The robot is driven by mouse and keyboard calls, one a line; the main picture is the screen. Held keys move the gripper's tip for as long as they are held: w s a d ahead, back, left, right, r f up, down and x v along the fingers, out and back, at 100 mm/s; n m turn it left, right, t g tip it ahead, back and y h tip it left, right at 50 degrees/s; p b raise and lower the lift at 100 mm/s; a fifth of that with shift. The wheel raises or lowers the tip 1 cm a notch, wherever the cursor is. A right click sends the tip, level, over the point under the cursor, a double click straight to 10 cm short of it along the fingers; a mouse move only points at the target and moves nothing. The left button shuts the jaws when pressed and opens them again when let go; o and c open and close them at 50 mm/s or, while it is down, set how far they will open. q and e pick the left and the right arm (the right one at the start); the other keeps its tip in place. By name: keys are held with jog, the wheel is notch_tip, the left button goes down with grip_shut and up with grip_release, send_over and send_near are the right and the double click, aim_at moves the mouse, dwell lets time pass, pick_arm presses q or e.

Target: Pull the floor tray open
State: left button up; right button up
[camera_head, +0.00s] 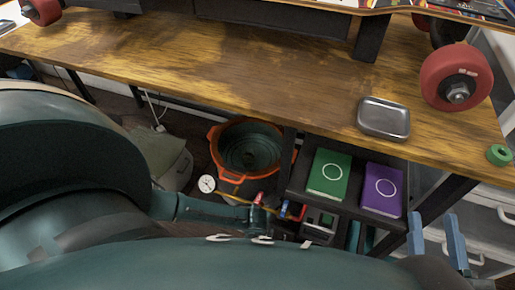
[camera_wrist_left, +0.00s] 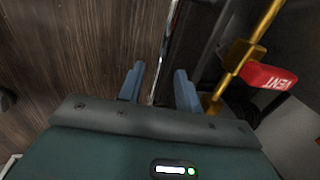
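The floor tray appears to be the dark, low container (camera_head: 318,232) under the small shelf. Its outline is partly hidden by my arm. My left gripper (camera_head: 272,213) is low at its left side and shows only in part. In the left wrist view my left gripper (camera_wrist_left: 160,70) has its blue fingers apart, with a thin shiny metal edge (camera_wrist_left: 167,55) running between them. I cannot tell whether a finger touches this edge. My right gripper (camera_head: 433,218) has its two blue fingers apart and looks empty, in front of the white drawers.
A brass pipe (camera_wrist_left: 257,45) with a red VENT tag (camera_wrist_left: 271,76) stands close right of my left fingers. An orange bucket (camera_head: 231,178) stands behind. A shelf holds green (camera_head: 329,174) and purple (camera_head: 382,190) books. The wooden bench (camera_head: 230,65) overhangs it.

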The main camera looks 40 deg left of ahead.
pick_arm(q)
jog(key=shift+w+f+b, duration=0.15)
jog(key=shift+f+b, duration=0.25)
jog(key=shift+f, duration=0.25)
grip_shut()
